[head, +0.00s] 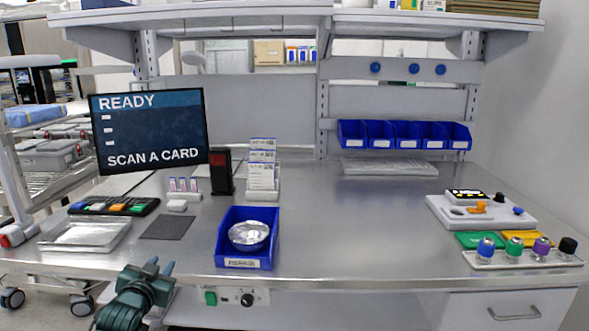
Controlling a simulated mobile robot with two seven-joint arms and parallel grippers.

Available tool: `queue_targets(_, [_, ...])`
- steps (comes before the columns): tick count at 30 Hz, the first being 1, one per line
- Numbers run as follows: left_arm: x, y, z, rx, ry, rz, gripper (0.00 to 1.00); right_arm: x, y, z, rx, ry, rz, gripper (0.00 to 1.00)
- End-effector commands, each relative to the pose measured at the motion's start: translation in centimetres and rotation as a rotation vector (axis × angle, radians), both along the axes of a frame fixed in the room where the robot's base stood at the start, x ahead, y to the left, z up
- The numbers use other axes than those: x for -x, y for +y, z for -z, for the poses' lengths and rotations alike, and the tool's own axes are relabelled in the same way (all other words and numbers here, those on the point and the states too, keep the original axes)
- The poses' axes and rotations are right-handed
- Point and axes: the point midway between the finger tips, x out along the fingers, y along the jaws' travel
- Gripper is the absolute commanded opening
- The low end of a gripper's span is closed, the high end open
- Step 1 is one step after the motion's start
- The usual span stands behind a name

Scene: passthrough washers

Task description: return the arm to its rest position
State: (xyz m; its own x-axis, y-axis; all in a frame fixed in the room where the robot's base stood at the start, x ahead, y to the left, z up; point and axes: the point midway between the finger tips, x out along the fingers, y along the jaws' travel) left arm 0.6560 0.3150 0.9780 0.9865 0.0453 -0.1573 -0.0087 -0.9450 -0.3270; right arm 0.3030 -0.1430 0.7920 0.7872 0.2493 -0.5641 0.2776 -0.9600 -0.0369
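My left gripper (147,268) shows at the bottom left of the head view, just in front of the table's front edge. Its dark green fingers point up and are spread apart, with nothing visible between them. My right gripper and arm are not in the view. A steel workbench (330,220) spans the middle of the view. A blue bin (246,262) with a round silver metal item (249,235) in it stands near the front edge, right of my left gripper.
A metal tray (85,236), a dark mat (166,227) and a monitor (150,130) are at the left. A white fixture (480,212) and a tray of colored-capped bottles (525,259) stand at the right. The bench's middle right is clear.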

Motion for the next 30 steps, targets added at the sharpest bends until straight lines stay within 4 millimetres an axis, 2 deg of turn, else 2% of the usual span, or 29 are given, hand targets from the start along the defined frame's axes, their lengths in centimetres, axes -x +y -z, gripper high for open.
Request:
queue_targets(1, [1.7, -1.3, 2.4, 0.009, 0.033, 0.02, 0.28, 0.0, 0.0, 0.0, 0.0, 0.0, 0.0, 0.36])
queue_targets(5, [6.5, -4.6, 7.7, 0.039, 0.113, 0.071, 0.28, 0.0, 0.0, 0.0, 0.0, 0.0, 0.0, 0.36])
queue_targets(8, [11.8, -7.6, 11.8, 0.076, 0.188, 0.113, 0.28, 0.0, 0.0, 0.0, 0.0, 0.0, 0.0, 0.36])
queue_targets(9, [14.2, -8.8, 13.3, 0.094, 0.22, 0.13, 0.28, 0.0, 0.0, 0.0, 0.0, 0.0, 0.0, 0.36])
queue_targets(13, [22.3, -12.5, 16.9, 0.164, 0.322, 0.173, 0.28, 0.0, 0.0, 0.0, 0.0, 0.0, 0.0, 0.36])
queue_targets(15, [26.2, -14.1, 17.9, 0.203, 0.368, 0.187, 0.28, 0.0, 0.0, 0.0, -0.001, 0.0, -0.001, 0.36])
queue_targets(18, [30.7, -15.7, 18.5, 0.248, 0.423, 0.197, 0.28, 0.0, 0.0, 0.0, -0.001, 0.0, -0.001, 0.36])
queue_targets(21, [33.6, -16.7, 18.6, 0.28, 0.457, 0.201, 0.28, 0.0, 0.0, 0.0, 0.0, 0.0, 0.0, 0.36])
queue_targets(24, [35.0, -17.1, 18.6, 0.296, 0.474, 0.202, 0.28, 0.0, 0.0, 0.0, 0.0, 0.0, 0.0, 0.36])
queue_targets(30, [35.2, -17.2, 18.6, 0.299, 0.477, 0.201, 0.28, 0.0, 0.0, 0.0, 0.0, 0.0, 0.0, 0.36])
